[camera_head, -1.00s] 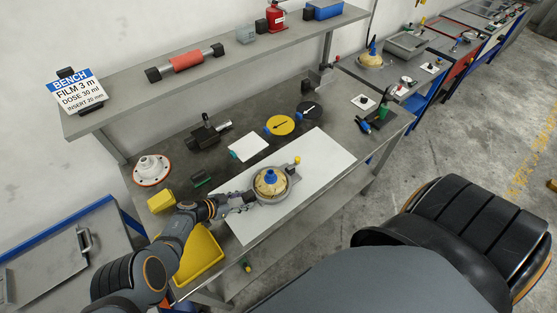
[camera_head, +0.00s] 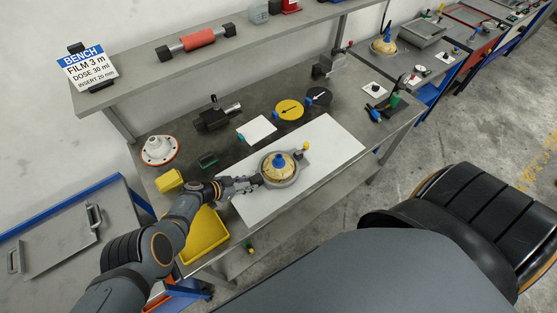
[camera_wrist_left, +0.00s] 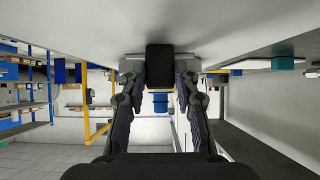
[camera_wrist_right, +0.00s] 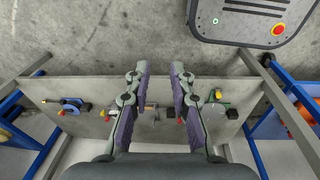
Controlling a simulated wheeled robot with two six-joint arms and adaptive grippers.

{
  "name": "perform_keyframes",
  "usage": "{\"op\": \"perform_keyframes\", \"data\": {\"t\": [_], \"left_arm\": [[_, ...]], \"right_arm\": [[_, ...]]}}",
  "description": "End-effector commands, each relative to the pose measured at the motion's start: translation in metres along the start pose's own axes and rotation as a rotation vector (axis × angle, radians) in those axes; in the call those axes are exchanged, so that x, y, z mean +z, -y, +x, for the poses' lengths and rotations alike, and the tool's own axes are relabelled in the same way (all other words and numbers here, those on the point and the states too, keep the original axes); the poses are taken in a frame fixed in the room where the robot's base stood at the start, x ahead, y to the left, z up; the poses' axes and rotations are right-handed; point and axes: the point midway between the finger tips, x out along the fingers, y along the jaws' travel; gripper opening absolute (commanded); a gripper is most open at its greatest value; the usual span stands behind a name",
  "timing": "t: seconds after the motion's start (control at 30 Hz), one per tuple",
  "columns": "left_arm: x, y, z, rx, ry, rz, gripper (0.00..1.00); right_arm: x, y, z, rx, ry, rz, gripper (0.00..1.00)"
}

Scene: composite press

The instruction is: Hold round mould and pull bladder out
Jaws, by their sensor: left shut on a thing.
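The round mould (camera_head: 291,181) is a grey ring lying on the white sheet (camera_head: 335,150) on the bench. The bladder, a tan dome (camera_head: 270,172) with a blue top (camera_head: 279,160), sits inside it. My left gripper (camera_head: 254,183) reaches in from the left and is shut at the mould's near-left side. In the left wrist view a black block (camera_wrist_left: 160,62) shows between its fingers, with a blue piece (camera_wrist_left: 160,101) beyond. My right gripper (camera_wrist_right: 160,80) is open and empty in the right wrist view; it is outside the head view.
A yellow tray (camera_head: 205,237) stands at the bench's front left. A white flanged part (camera_head: 159,150), a dark clamp-like tool (camera_head: 215,116), and yellow (camera_head: 289,109) and black (camera_head: 319,96) discs lie behind. The white sheet right of the mould is clear.

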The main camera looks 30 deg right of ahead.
Motion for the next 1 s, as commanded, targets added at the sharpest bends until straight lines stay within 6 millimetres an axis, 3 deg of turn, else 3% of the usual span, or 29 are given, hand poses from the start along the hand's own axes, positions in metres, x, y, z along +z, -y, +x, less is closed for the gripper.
{"op": "perform_keyframes", "data": {"t": [0.17,0.47,0.63,0.77,1.0], "left_arm": [[-0.001,0.001,0.000,-0.001,-0.001,0.000,0.00],[-0.001,0.001,0.000,-0.001,-0.001,0.001,0.00],[-0.001,0.001,0.000,-0.001,-0.001,0.000,0.00],[-0.001,0.001,0.000,-0.001,-0.001,0.000,0.00],[-0.001,0.001,0.000,-0.001,-0.002,0.000,0.00]], "right_arm": [[0.000,0.000,0.000,0.000,0.001,0.000,0.23],[0.001,-0.001,0.000,0.001,0.001,-0.001,0.23],[-0.007,-0.019,0.000,0.022,0.000,-0.009,0.46],[-0.034,-0.065,-0.004,0.078,-0.001,-0.030,0.46],[-0.102,-0.184,-0.032,0.227,0.005,-0.072,0.46]]}}
